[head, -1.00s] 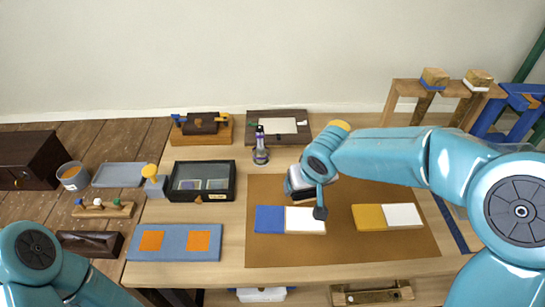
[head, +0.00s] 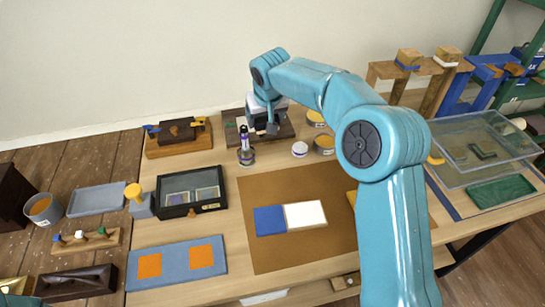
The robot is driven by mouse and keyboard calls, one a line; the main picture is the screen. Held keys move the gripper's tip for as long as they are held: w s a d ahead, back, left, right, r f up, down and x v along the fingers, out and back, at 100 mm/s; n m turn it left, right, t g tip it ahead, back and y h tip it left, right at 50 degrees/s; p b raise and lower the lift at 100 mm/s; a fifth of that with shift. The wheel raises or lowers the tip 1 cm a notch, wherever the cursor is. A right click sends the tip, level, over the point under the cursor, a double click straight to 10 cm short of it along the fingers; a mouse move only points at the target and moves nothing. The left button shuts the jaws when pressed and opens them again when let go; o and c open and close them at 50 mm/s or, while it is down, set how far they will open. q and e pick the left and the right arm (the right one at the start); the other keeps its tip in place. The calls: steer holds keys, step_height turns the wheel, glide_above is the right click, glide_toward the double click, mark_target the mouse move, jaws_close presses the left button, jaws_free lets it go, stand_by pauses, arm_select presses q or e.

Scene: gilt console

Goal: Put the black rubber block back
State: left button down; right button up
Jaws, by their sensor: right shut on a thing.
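My right gripper (head: 262,120) is over the dark wooden board (head: 287,130) at the back of the table. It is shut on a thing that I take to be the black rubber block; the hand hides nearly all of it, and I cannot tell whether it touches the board. Only a little of my left arm shows at the lower left corner; its gripper is out of view.
A purple-labelled bottle (head: 246,150) stands close left of the hand. Round tins (head: 324,145) and a small white-topped pot (head: 300,149) stand to its right.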

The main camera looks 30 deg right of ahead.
steer(key=w+d, duration=0.4)
steer(key=m+b, duration=0.1)
glide_above(274, 154)
steer(key=s, duration=0.2)
steer(key=f, duration=1.4)
steer(key=shift+w+a+f, duration=0.1)
steer(key=shift+w+a, duration=0.15)
step_height(274, 154, down, 5)
steer(key=shift+r, duration=0.15)
steer(key=o, duration=1)
